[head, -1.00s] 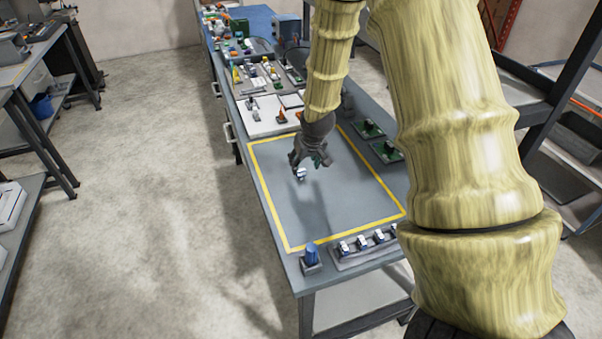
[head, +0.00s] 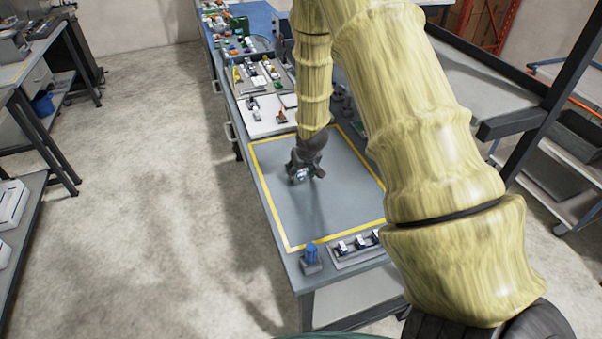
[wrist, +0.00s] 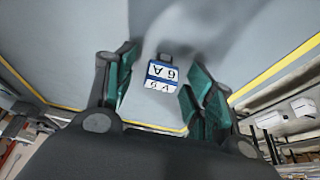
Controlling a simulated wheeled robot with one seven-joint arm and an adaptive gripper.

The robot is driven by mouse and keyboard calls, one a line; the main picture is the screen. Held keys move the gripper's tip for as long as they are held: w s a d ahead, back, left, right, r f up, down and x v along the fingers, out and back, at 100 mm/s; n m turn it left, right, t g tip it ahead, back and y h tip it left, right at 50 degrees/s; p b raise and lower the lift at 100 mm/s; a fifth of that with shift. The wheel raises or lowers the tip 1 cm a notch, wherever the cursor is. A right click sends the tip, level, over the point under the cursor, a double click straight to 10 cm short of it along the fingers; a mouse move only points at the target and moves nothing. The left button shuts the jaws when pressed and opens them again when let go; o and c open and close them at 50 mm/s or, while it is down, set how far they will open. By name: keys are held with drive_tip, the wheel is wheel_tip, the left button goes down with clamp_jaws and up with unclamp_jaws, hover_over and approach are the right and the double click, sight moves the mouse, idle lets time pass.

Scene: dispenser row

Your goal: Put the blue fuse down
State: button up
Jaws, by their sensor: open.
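The blue fuse (wrist: 161,75) is a small block with a blue and white face bearing black characters. In the wrist view it is between the spread teal finger pads of my gripper (wrist: 160,90), with grey surface visible on both sides of it. In the head view the fuse (head: 299,176) shows as a small white and blue spot under my dark gripper (head: 305,170), inside the yellow-outlined area (head: 330,212) of the bench. My gripper is open around the fuse. Its underside is hidden, so I cannot tell how it meets the surface.
A blue-topped piece (head: 311,254) stands at the bench's near left corner, beside a rail with several white-and-dark blocks (head: 358,243). Trays of small parts (head: 262,75) fill the far bench. The outlined area around my gripper is mostly clear.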

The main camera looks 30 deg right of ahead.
drive_tip(key=c, duration=0.8)
drive_tip(key=shift+r, duration=0.1)
drive_tip(key=shift+c, duration=0.3)
